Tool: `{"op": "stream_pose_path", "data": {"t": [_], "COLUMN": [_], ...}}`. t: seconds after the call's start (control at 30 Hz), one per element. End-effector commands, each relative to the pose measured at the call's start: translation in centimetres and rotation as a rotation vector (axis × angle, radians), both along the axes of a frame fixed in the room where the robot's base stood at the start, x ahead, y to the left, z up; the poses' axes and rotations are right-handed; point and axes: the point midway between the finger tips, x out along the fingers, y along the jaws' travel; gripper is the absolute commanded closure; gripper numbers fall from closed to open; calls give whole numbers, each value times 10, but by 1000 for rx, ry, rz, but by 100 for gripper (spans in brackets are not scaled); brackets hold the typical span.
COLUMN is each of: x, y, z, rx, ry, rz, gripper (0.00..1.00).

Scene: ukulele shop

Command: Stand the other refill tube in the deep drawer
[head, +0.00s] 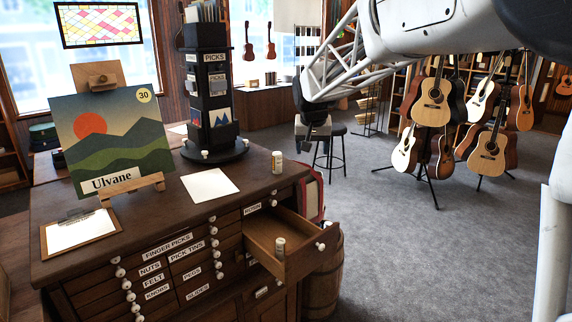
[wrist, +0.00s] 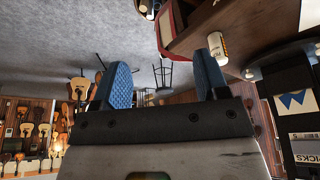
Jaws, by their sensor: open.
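One refill tube (head: 277,162), pale with a light cap, stands upright on the cabinet top near its right edge. It also shows in the wrist view (wrist: 218,46), beyond the right finger and outside the jaws. Another tube (head: 280,248) stands upright inside the open drawer (head: 303,262) at the cabinet's right front. My gripper (head: 313,130) is in the air to the right of and behind the cabinet top, apart from both tubes. In the wrist view its blue fingers (wrist: 162,75) are spread with nothing between them.
The cabinet top (head: 240,205) holds a painting on an easel (head: 112,130), a clipboard (head: 80,230), a white sheet (head: 209,184) and a dark picks stand (head: 207,95). A stool (head: 330,140) stands behind. Guitars on stands (head: 433,100) are at right, with open carpet between.

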Motion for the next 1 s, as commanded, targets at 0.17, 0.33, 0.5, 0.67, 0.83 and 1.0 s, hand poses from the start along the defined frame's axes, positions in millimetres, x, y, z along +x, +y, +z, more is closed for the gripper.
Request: {"op": "stream_pose_path", "data": {"t": [0.17, 0.33, 0.5, 0.67, 0.83, 1.0], "x": [48, 89, 127, 152, 164, 166], "y": [31, 61, 89, 110, 121, 122], "z": [-12, -25, -40, -50, -56, -58], "rx": [0, 5, 7, 10, 12, 12], "ry": [-11, -23, -35, -45, -49, -50], "rz": [5, 7, 9, 11, 10, 10], "gripper": [32, 32, 32, 32, 32, 32]}}
